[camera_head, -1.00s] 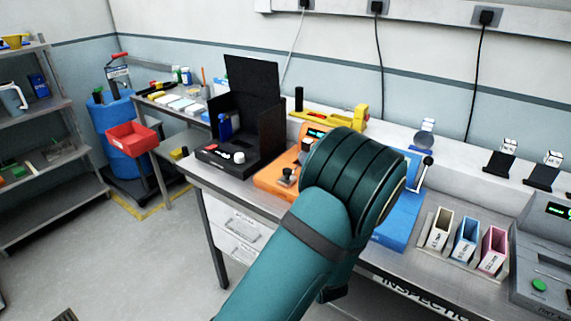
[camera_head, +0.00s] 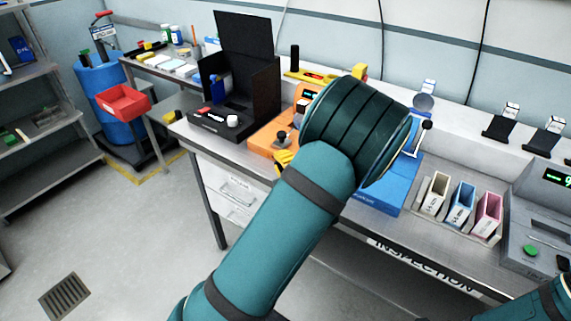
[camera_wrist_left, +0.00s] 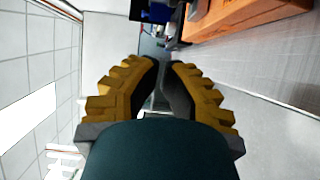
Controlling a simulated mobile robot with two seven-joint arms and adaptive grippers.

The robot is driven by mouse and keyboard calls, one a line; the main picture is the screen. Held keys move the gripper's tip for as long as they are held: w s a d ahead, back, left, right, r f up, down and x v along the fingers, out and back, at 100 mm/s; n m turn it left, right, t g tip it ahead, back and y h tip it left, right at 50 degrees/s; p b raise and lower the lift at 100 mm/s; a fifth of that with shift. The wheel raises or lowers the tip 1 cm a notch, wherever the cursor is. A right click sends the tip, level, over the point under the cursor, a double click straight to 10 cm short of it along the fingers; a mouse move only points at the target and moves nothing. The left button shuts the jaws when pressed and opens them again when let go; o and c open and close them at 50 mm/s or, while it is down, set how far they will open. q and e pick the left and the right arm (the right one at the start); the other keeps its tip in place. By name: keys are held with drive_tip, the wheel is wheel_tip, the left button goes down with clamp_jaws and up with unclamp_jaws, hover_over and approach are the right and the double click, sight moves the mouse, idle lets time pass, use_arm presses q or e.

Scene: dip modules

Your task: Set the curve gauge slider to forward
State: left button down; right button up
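An orange module (camera_head: 270,138) with a small display and a dark knob stands on the bench and is partly behind my left arm. A blue module (camera_head: 378,197) with an upright lever stands right of it, also partly covered. I cannot tell for certain which one is the curve gauge, and no slider or its marking is readable. My left gripper shows only as a yellow finger (camera_head: 283,159) at the orange module's front edge. In the left wrist view its fingertips (camera_wrist_left: 163,65) are nearly together, with nothing between them. An orange surface (camera_wrist_left: 238,18) lies ahead right. My right gripper is out of view.
A black open-lidded box (camera_head: 238,90) stands left of the orange module. Three coloured slots (camera_head: 462,207) and a grey tester (camera_head: 540,225) stand to the right. A red bin (camera_head: 123,103) is at far left. My right arm shows at the lower right corner.

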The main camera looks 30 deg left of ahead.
sight(278, 140)
use_arm(q)
drive_tip(key=x, duration=0.5)
drive_tip(key=shift+w+a, duration=0.15)
drive_tip(key=w, duration=0.1)
drive_tip(key=w+a, duration=0.1)
drive_tip(key=w, duration=0.1)
drive_tip(key=shift+w, duration=0.1)
drive_tip(key=shift+w+b, duration=0.3)
drive_tip(key=shift+w, duration=0.2)
